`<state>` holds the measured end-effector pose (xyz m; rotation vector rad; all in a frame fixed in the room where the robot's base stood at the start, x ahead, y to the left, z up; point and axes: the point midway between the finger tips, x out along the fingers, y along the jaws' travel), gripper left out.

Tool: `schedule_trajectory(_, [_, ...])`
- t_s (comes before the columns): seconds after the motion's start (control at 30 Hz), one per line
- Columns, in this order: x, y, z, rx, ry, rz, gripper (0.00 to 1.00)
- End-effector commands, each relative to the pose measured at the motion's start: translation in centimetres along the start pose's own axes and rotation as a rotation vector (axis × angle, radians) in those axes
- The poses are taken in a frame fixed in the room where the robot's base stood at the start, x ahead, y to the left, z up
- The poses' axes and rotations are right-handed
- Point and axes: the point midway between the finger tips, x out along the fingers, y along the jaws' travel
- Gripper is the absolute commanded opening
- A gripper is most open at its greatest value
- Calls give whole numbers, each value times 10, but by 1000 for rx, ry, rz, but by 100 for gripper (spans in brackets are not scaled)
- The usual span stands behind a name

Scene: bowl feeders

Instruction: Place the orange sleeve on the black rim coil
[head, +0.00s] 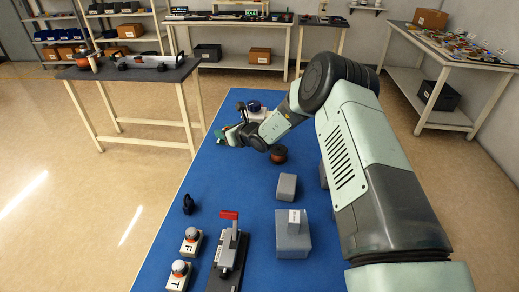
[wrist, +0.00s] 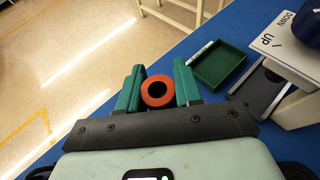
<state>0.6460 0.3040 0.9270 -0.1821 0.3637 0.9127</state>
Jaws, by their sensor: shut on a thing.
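My gripper (wrist: 158,85) is shut on the orange sleeve (wrist: 172,95), a short ring with a dark hole, held between its green fingers. In the head view my gripper (head: 222,136) is near the table's left edge, toward the far end; I cannot make out the sleeve there. A copper-brown round coil with a dark top (head: 278,155) stands on the blue table, right of my gripper and close to my wrist. It looks like the black rim coil, but its rim is too small to be sure. It does not show in the wrist view.
A green tray (wrist: 236,71) and a box marked UP and DOWN (wrist: 270,40) with a dark blue knob (wrist: 312,22) are right of my fingers. Grey blocks (head: 287,186), a red-handled clamp (head: 229,240), a black ring (head: 188,204) and ball-topped blocks (head: 192,243) stand nearer.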

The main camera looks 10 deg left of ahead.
Motion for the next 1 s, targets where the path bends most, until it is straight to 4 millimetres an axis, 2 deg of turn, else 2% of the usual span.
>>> schedule_trajectory(0.03, [-6,-16,6,-9,-3,3,6])
schedule_trajectory(0.23, [-37,-70,17,-41,1,74,6])
schedule_trajectory(0.4, [-79,-118,8,-73,1,166,6])
schedule_trajectory(0.5, [-98,-134,-1,-84,1,204,6])
schedule_trajectory(0.67, [-110,-144,-14,-93,0,232,6])
schedule_trajectory(0.9, [-95,-144,-55,-95,1,235,6])
schedule_trajectory(1.0, [-91,-145,-65,-96,0,234,6])
